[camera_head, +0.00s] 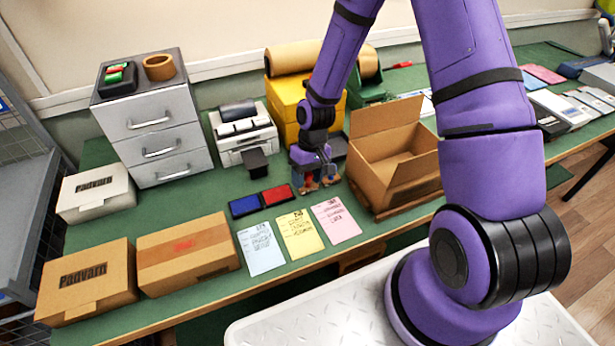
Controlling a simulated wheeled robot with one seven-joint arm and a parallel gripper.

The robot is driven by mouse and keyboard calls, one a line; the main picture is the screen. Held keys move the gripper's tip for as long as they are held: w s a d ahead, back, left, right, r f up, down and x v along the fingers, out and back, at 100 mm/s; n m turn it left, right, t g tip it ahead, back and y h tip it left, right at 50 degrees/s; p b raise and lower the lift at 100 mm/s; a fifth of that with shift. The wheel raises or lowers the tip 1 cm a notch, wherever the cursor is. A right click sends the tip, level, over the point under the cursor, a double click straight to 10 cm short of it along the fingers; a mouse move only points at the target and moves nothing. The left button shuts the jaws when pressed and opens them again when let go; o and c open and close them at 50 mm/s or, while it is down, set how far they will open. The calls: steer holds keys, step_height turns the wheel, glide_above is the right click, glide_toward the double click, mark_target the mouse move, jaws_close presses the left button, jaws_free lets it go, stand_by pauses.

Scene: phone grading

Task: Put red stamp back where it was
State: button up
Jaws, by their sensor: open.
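My gripper (312,178) points down at the green table, between the ink pads and the open cardboard box. It is open. A small red stamp (308,182) shows at its fingertips and seems to stand on the table. A second small stamp-like thing shows just right of it, partly hidden by the gripper. Whether the fingers touch the red stamp is too small to tell. A red ink pad (277,195) and a blue ink pad (244,206) lie side by side just left of the gripper.
Blue (261,248), yellow (299,233) and pink (335,220) cards lie in front of the pads. The open cardboard box (394,160) stands close on the right. A label printer (243,135) and grey drawers (160,140) stand behind left. Closed boxes (187,252) fill the front left.

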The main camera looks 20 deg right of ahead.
steer(key=v, duration=1.3)
steer(key=s+d+r+t+h, duration=0.15)
steer(key=s+r, duration=0.25)
steer(key=r, duration=0.5)
steer(key=s+d+r+t+h, duration=0.15)
steer(key=s+r, duration=0.25)
steer(key=r, duration=0.5)
steer(key=s+r+m+t, duration=0.1)
steer(key=s+r+t, duration=0.1)
steer(key=s+r, duration=0.3)
steer(key=s+d+r+m+t, duration=0.1)
steer(key=s+r+t, duration=0.1)
steer(key=s+r, duration=0.4)
steer(key=s, duration=0.4)
steer(key=shift+s+d+y, duration=0.15)
steer(key=shift+s+y, duration=0.15)
